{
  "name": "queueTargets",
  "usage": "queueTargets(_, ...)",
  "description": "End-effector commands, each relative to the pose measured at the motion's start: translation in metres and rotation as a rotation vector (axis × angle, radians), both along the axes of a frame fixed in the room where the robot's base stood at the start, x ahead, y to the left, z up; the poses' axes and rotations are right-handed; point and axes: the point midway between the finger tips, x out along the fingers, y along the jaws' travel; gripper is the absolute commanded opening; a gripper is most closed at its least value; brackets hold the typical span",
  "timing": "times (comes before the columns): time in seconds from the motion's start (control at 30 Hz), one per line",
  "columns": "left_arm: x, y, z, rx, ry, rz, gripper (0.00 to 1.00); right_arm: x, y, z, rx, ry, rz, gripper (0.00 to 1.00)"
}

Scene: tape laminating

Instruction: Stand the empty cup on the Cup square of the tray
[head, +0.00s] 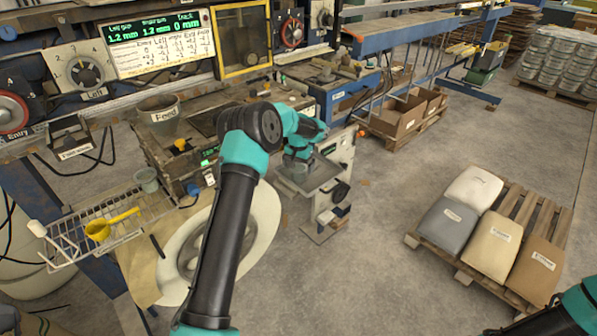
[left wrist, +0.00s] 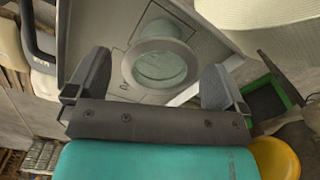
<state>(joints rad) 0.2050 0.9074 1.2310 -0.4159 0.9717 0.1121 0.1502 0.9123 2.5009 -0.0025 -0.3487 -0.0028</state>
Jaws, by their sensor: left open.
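My left gripper (head: 296,166) is open and points down over a grey metal plate (head: 322,178) on the small machine. In the left wrist view, its fingers (left wrist: 155,76) stand apart on either side of a round grey cup-like vessel (left wrist: 183,49) with a wide rim. Its inside looks pale, and I cannot tell whether it is empty. A dark outline and partly hidden lettering show beside it on the plate. A small grey cup (head: 147,181) stands on the wire tray (head: 72,240) at the left. A Cup label is not readable. My right gripper is out of view.
A yellow scoop (head: 110,224) lies on the wire tray. A bucket labelled Feed (head: 159,115) stands on the bench behind. A large pale roll (head: 258,228) lies beneath my left arm. Sacks on a pallet (head: 515,208) stand at the right, with open floor between.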

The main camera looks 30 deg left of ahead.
Motion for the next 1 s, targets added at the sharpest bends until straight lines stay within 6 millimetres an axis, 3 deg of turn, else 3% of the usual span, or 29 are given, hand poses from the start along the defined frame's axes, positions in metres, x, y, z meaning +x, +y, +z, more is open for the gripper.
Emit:
queueTargets(0.2,0.001,0.000,0.044,0.001,-0.004,0.000,0.99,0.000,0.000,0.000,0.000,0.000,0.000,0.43)
queueTargets(0.43,0.000,0.000,0.080,0.000,-0.001,0.000,0.99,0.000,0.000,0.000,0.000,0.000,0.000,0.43)
queueTargets(0.6,0.000,0.000,0.090,0.000,0.001,-0.001,0.99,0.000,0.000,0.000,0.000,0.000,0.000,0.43)
queueTargets(1.0,0.000,0.000,0.091,0.000,0.001,-0.001,0.99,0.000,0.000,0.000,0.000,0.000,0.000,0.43)
